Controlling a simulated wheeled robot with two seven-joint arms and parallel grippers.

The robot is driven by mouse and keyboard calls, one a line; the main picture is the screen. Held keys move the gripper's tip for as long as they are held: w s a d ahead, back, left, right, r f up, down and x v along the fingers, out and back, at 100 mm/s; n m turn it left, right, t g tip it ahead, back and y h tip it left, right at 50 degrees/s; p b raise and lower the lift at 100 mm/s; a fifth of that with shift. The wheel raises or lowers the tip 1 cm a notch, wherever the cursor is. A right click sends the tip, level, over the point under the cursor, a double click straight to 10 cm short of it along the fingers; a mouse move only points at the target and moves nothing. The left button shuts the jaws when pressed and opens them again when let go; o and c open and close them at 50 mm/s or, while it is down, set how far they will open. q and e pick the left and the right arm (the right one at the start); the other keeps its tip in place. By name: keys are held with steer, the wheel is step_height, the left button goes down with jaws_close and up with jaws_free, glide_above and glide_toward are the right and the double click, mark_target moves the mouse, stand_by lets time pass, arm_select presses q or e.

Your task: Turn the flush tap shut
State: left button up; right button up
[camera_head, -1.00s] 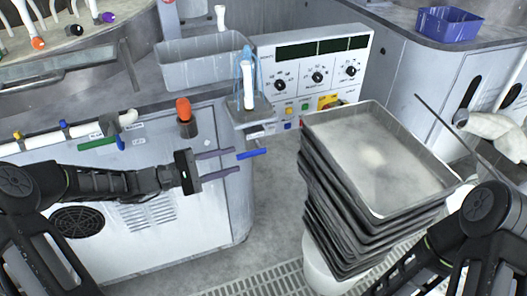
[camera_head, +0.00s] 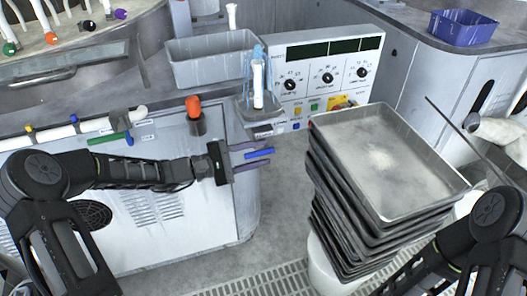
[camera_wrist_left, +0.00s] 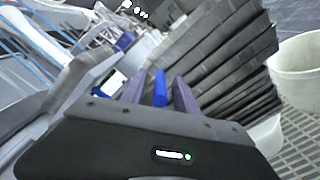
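A blue lever handle (camera_head: 259,153), which I take as the flush tap's, sticks out roughly level below the small grey basin (camera_head: 250,113) at the cabinet's corner. Its mount is hidden from me. My left gripper (camera_head: 262,155) is open, with its two purplish fingers on either side of the blue handle. In the left wrist view, the blue handle (camera_wrist_left: 160,88) stands between the fingers, with a narrow gap visible on each side. I see no firm grip on it. Only part of my right arm shows at lower right; its gripper is out of view.
A stack of grey trays (camera_head: 335,180) stands close to the right of my left gripper. A control panel (camera_head: 325,75) with dials is behind. An orange-capped fitting (camera_head: 195,115) and a green handle (camera_head: 108,138) are on the left cabinet. Grated floor lies below.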

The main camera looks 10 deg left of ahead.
arm_select(q)
steer(key=shift+x, duration=0.8)
jaws_close()
stand_by(0.9)
